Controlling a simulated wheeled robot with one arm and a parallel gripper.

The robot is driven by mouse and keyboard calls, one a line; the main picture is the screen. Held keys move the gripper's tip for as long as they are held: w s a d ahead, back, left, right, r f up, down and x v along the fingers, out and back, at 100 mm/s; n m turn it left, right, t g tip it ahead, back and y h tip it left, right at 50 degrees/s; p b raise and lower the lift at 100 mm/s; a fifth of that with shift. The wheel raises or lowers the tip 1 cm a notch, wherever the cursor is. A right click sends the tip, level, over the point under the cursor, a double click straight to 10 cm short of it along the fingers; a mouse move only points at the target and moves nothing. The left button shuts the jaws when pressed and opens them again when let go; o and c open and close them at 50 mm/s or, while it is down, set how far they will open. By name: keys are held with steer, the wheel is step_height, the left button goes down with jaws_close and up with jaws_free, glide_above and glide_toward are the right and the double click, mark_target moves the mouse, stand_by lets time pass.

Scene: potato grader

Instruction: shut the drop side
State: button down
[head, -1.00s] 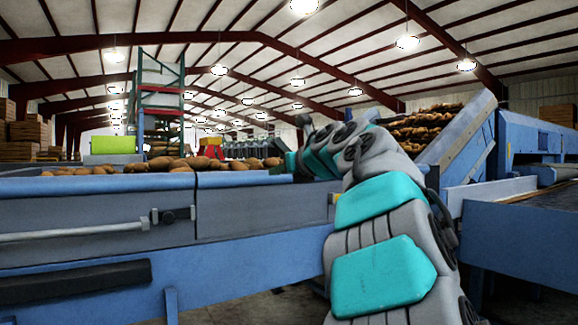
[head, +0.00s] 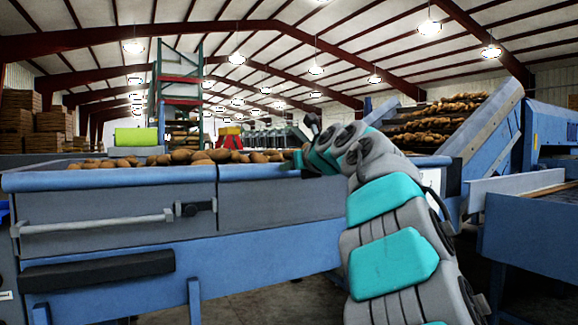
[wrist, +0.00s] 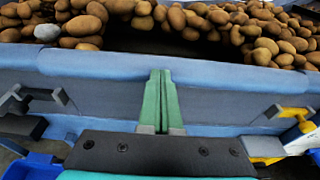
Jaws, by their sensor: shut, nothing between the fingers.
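The grader's grey side wall with a blue top rail (head: 110,180) runs across the head view. A seam splits it, with a latch (head: 192,208) and a pale bar (head: 95,225) on the left part. I cannot tell which part is the drop side or whether it is fully shut. In the wrist view my gripper (wrist: 160,78) is shut and empty, its green fingers together in front of the blue rail (wrist: 240,75). Whether they touch it is unclear. A latch (wrist: 35,98) shows left of them, and a yellow-handled fitting (wrist: 297,115) at the right.
Potatoes (head: 185,157) lie behind the rail. A loaded sloping conveyor (head: 485,125) stands at the right, with a blue table-like frame (head: 530,220) in front of it. A dark pad (head: 97,271) is fixed below the pale bar. Blue bins (wrist: 35,167) show low in the wrist view.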

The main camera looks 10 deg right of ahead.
steer(key=w+r+p, duration=0.1)
steer(key=p, duration=0.3)
steer(key=shift+w+a+g, duration=0.1)
steer(key=shift+w+g, duration=0.1)
steer(key=shift+g, duration=0.2)
steer(key=shift+a, duration=0.15)
steer(key=shift+s, duration=0.1)
